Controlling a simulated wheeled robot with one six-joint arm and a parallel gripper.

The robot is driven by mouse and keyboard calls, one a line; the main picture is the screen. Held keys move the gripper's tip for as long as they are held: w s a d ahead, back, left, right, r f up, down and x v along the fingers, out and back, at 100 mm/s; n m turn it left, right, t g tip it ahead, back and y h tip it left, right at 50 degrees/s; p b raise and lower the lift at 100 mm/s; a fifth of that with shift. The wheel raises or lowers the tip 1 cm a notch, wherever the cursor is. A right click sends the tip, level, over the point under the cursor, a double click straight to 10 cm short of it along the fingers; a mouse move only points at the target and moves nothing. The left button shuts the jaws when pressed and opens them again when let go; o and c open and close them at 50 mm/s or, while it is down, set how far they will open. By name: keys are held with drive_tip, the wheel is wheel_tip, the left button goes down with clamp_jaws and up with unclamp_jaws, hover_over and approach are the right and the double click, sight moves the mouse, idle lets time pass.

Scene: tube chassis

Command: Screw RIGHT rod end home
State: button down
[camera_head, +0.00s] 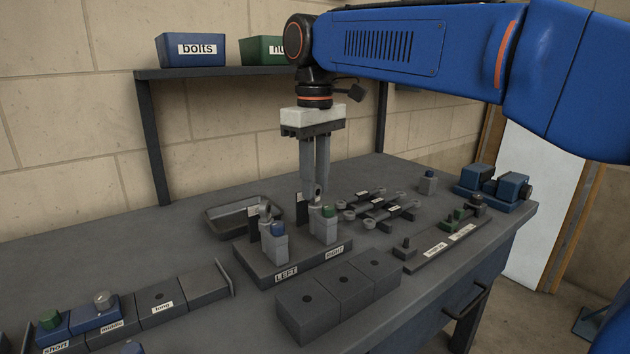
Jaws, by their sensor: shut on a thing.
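The fixture base (304,270) on the bench carries a LEFT label and a right-hand label. My gripper (318,192) points straight down over the right station. It is shut on the right rod end (318,197), a small grey part mostly hidden between the fingertips. Just below stands the right grey block (324,231) with a green knob (329,211). How far the rod end sits in its seat cannot be told. The left station has a grey block (275,248) with a blue knob (278,229) and another rod end (265,209) standing up behind it.
Several rods with ring ends (379,208) lie to the right. A dark tray (218,222) stands behind left. Blocks with holes (342,296) sit in front. A labelled rack (163,304) stands front left, and a gauge strip (440,248) lies right. A shelf (215,72) holds bins.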

drive_tip(key=shift+m, duration=1.3)
drive_tip(key=shift+m, duration=2.6)
drive_tip(key=shift+m, duration=0.5)
drive_tip(key=m, duration=0.4)
